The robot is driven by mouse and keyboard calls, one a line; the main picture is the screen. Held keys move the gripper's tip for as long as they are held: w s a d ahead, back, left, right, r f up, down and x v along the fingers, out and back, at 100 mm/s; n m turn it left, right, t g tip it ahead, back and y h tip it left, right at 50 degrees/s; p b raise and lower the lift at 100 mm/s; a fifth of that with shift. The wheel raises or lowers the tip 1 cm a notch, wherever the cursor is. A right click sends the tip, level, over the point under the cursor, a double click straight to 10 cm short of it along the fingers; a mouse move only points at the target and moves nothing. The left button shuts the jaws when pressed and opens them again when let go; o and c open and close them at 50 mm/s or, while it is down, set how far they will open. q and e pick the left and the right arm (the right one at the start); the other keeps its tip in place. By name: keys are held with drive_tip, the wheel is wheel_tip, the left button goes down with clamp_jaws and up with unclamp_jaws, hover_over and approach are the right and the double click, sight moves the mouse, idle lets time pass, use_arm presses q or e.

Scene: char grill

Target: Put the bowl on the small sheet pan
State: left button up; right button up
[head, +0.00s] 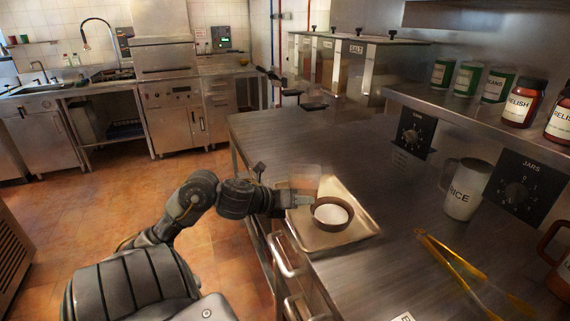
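The bowl (331,214) is small and round, with a dark brown outside and a white inside. It is upright over the small sheet pan (357,233), a shallow tan metal tray on the steel counter. I cannot tell whether the bowl rests on the pan or is just above it. My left gripper (303,200) reaches in from the left over the pan's left edge, its tip at the bowl's left rim. Whether its fingers are closed on the rim is too small to tell. My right gripper is not in view.
A translucent pinkish shape (305,177) stands behind my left gripper. Yellow tongs (460,268) and a metal rice shaker (467,189) are on the counter to the right. Drawer handles (284,254) stick out along the front edge. Bare counter lies behind the pan.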

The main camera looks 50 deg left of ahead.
use_arm(q)
drive_tip(key=v, duration=0.6)
drive_tip(key=shift+s, duration=0.2)
idle(0.4)
